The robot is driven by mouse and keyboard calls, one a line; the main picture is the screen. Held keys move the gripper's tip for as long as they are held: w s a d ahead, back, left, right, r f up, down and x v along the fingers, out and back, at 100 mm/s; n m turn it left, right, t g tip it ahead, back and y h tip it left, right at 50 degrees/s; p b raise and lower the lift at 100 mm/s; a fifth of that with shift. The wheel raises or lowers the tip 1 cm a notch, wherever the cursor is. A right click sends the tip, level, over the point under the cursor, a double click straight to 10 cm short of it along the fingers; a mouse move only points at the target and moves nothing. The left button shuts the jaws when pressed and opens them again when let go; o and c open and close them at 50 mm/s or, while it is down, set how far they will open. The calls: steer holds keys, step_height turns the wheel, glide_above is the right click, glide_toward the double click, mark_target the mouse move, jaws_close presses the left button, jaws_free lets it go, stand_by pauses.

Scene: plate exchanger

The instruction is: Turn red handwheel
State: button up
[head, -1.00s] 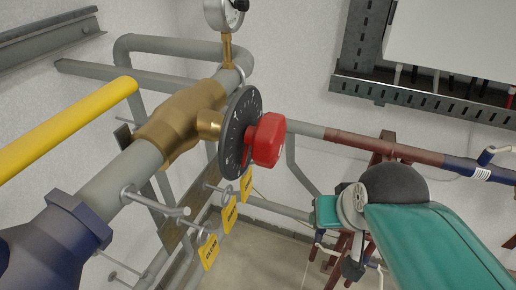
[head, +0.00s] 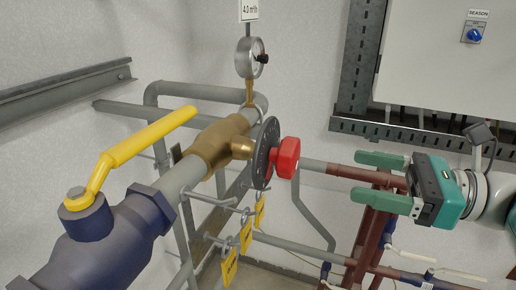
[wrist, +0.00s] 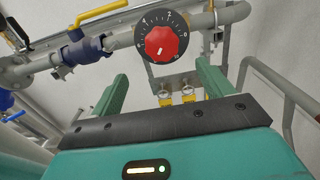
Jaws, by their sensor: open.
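The red handwheel (head: 286,158) is a round knob in front of a black numbered dial (head: 264,153) on a brass valve (head: 224,142). In the wrist view the red handwheel (wrist: 162,43) faces me at the top, ringed by the dial's white numbers. My gripper (head: 378,180) is to the right of the handwheel in the head view, with its two green fingers apart and pointing left at it. In the wrist view my gripper (wrist: 160,85) has nothing between its fingers, and the handwheel lies beyond them. A clear gap separates fingertips and handwheel.
A yellow lever (head: 140,140) on a blue valve (head: 105,240) is at the left. A pressure gauge (head: 248,58) stands above the brass valve. Yellow tags (head: 246,236) hang below. A brown pipe (head: 365,174) runs behind my gripper. A white cabinet (head: 435,60) is at upper right.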

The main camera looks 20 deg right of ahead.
mark_target(298, 161)
steer(key=x, duration=1.2)
steer(key=shift+w, duration=0.15)
steer(key=c, duration=1)
